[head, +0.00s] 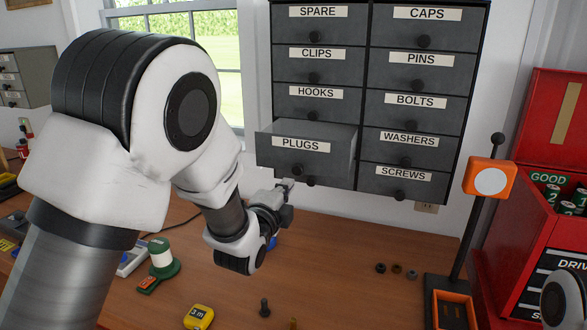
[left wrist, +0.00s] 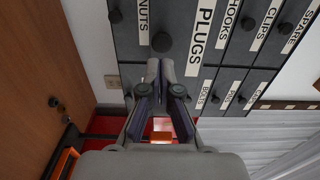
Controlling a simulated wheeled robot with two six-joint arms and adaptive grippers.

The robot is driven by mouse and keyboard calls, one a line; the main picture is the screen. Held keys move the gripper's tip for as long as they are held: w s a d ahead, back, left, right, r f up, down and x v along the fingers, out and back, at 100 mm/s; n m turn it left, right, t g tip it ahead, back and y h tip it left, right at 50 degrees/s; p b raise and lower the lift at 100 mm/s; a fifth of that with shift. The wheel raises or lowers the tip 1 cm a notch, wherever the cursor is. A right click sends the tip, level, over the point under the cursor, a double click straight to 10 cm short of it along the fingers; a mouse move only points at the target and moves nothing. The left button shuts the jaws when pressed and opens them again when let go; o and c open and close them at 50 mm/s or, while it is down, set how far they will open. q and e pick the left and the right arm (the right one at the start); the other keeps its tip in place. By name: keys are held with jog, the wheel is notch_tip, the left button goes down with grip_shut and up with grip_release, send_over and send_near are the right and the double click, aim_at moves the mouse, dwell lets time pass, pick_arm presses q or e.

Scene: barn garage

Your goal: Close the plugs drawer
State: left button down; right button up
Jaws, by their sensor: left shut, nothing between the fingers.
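The plugs drawer (head: 277,152) sticks out of the grey cabinet in the head view, left column, with its white label and dark knob facing me. In the left wrist view the plugs drawer (left wrist: 192,60) fills the upper middle, its picture turned sideways. My left gripper (head: 287,187) is shut and empty, just below the drawer's front near the knob. In the left wrist view the gripper's fingertips (left wrist: 163,66) point at the drawer front beside the knob; I cannot tell whether they touch it. The drawer below is mostly hidden. My right gripper is not in view.
The other labelled drawers, such as hooks (head: 317,103) and washers (head: 408,149), sit flush. An orange-topped stand (head: 490,178) and a red cabinet (head: 525,245) stand at the right. A green spool (head: 161,262) and tape measure (head: 199,317) lie on the wooden bench (head: 330,270).

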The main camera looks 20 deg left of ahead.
aim_at(297, 172)
pick_arm(q)
jog(key=w+p, duration=0.1)
jog(key=w, duration=0.1)
jog(key=w+p, duration=0.1)
jog(key=w, duration=0.1)
jog(key=shift+w+r, duration=0.2)
jog(key=shift+w, duration=0.05)
jog(key=shift+w+d+f, duration=0.1)
jog(key=shift+w+f, duration=0.05)
jog(key=shift+w, duration=0.2)
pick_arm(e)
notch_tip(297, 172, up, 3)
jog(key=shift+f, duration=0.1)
